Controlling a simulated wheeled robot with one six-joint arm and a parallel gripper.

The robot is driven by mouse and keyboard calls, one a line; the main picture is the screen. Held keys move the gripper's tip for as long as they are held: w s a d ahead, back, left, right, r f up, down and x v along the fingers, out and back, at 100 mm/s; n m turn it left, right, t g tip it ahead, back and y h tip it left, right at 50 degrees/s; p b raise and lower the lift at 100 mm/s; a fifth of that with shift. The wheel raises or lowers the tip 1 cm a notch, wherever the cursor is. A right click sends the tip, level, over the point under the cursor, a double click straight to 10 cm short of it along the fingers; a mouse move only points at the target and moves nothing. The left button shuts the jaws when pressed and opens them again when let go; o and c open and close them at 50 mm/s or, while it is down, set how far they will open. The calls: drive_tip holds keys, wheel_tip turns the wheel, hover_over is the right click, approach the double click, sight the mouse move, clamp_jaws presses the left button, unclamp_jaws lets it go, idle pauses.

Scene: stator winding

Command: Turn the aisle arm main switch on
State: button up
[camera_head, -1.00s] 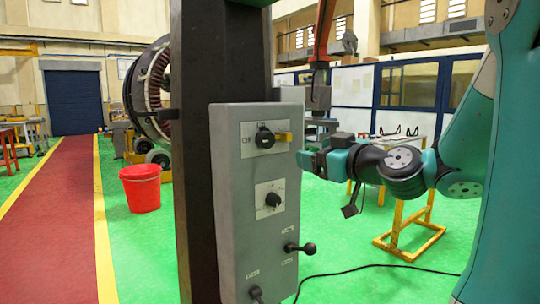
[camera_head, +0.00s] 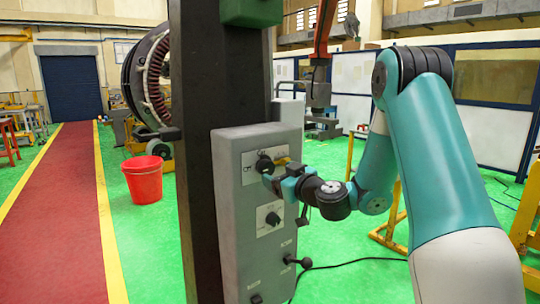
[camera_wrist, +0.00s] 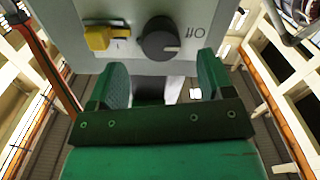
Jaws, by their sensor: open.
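The aisle arm main switch is a round black knob (camera_head: 264,164) on a white plate, high on the front of a grey control box (camera_head: 236,185). A yellow piece (camera_head: 282,161) sits to its right. In the wrist view, the picture is turned over: the knob (camera_wrist: 158,38) lies ahead, the yellow piece (camera_wrist: 97,37) left of it and upside-down lettering right of it. The knob's narrow end points toward that lettering. My gripper (camera_head: 277,182) is open in front of the box, just below the knob. Its two fingers (camera_wrist: 160,82) stand apart with nothing between them, and the knob is beyond their tips.
A second knob (camera_head: 272,218) and a black lever (camera_head: 299,262) are lower on the box. A dark post (camera_head: 205,120) stands behind it. A red bucket (camera_head: 143,180) stands on the green floor at left. A black cable runs across the floor.

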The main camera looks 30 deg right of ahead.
sight(269, 170)
drive_tip(key=w+p, duration=0.3)
drive_tip(key=shift+w+a+r, duration=0.1)
drive_tip(key=shift+w+r, duration=0.1)
drive_tip(key=shift+r, duration=0.05)
drive_tip(key=shift+w+f+p, duration=0.3)
drive_tip(key=shift+w+p, duration=0.2)
drive_tip(key=shift+w, duration=0.1)
drive_tip(key=c, duration=0.9)
